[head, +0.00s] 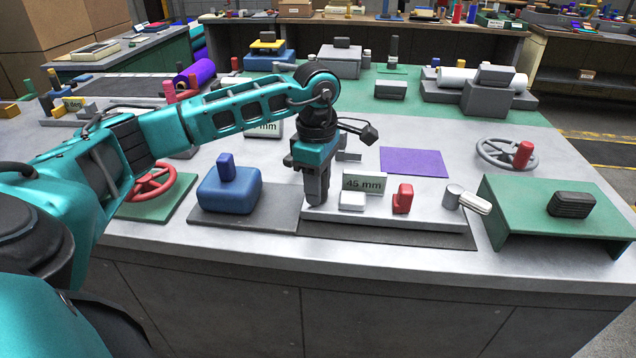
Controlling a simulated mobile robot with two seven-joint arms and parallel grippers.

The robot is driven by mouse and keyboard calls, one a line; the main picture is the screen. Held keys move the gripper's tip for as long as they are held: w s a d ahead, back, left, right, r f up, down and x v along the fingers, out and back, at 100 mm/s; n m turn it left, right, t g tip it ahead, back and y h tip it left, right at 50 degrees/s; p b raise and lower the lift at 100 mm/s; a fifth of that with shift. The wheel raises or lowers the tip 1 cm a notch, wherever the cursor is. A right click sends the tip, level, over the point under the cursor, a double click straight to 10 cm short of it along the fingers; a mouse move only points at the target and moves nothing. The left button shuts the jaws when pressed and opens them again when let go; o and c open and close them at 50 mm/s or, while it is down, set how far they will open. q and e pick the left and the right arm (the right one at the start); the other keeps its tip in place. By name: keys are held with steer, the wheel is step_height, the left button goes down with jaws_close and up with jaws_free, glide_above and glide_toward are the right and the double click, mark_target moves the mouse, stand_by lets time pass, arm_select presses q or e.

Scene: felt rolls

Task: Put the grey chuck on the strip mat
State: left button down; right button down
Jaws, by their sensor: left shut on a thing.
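My left gripper (316,188) points down over the left end of a pale grey board (425,217) on the bench. It is shut on a small dark grey piece, which looks like the grey chuck; the fingers hide most of it. I cannot tell whether the piece touches the board. A flat purple mat (415,162) lies bare on the bench, behind and to the right of the gripper. A dark grey mat (390,235) lies under the pale board. I cannot tell which of these is the strip mat. My right gripper is not in view.
The board carries a "45 mm" sign (364,183), a white block (352,201), a red piece (403,198) and a grey cylinder (453,196). A blue block (230,190) stands left, a green stand (560,215) right. A grey handwheel (500,153) lies beyond.

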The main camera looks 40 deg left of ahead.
arm_select(q)
steer(key=shift+f, duration=0.2)
steer(key=c, duration=0.9)
jaws_free()
steer(key=shift+o, duration=1.4)
steer(key=shift+f, duration=0.15)
step_height(320, 180, up, 13)
steer(key=shift+a+f, duration=0.1)
